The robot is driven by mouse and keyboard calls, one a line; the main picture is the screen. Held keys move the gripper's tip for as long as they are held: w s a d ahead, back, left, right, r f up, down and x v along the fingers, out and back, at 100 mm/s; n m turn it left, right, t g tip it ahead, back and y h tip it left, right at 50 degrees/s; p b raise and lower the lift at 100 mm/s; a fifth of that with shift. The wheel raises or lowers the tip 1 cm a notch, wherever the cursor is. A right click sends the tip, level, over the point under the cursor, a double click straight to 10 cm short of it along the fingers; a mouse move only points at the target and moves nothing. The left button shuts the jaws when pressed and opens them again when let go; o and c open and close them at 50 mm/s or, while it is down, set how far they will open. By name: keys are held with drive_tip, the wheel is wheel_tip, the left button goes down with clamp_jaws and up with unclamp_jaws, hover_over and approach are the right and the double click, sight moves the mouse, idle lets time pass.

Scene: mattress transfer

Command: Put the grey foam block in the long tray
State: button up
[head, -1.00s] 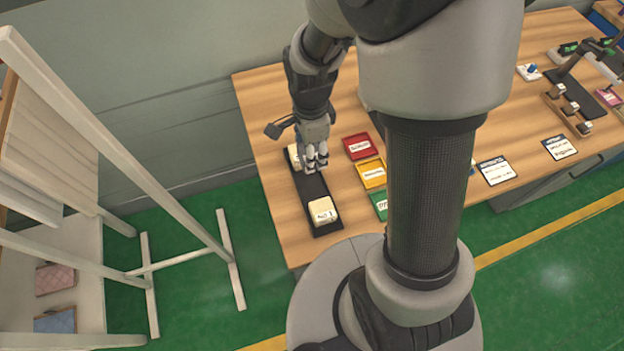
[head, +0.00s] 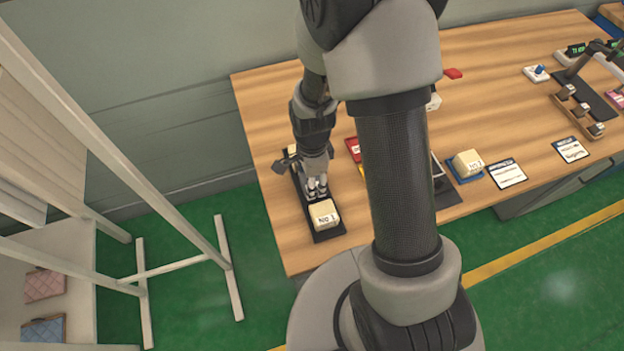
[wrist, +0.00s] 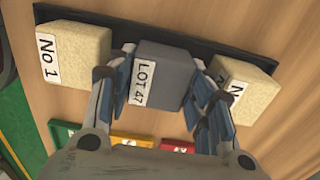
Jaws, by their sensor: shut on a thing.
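The grey foam block (wrist: 163,76), labelled "LOT 47", is between the fingers of my gripper (wrist: 163,88) in the wrist view. My gripper is shut on it. The long tray (wrist: 200,41) is black and runs behind the blocks. The grey block sits between two cream blocks, "No 1" (wrist: 73,56) on its left and another (wrist: 243,88) on its right. In the head view my gripper (head: 317,190) points down at the long tray (head: 328,236), beside the "No 1" block (head: 324,213). There my fingers mostly hide the grey block. I cannot tell whether it touches the tray floor.
Red, yellow and green trays lie near the long tray; the red one (head: 352,146) is partly hidden by my arm. A cream block (head: 467,162) stands on a blue tray to the right. Label cards (head: 507,173) lie beyond it. A white frame (head: 180,262) stands left of the table.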

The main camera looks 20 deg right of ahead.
drive_tip(key=o, duration=0.7)
drive_tip(key=shift+f, duration=0.1)
drive_tip(key=shift+c, duration=0.2)
wheel_tip(320, 180, up, 21)
drive_tip(key=s+n+t+p, duration=0.1)
drive_tip(key=s+n+p, duration=0.1)
drive_tip(key=n+p, duration=0.3)
drive_tip(key=s+r+n+t, duration=0.3)
drive_tip(key=s+r+n, duration=1)
drive_tip(key=shift+r+t, duration=0.2)
drive_tip(key=shift+t, duration=0.1)
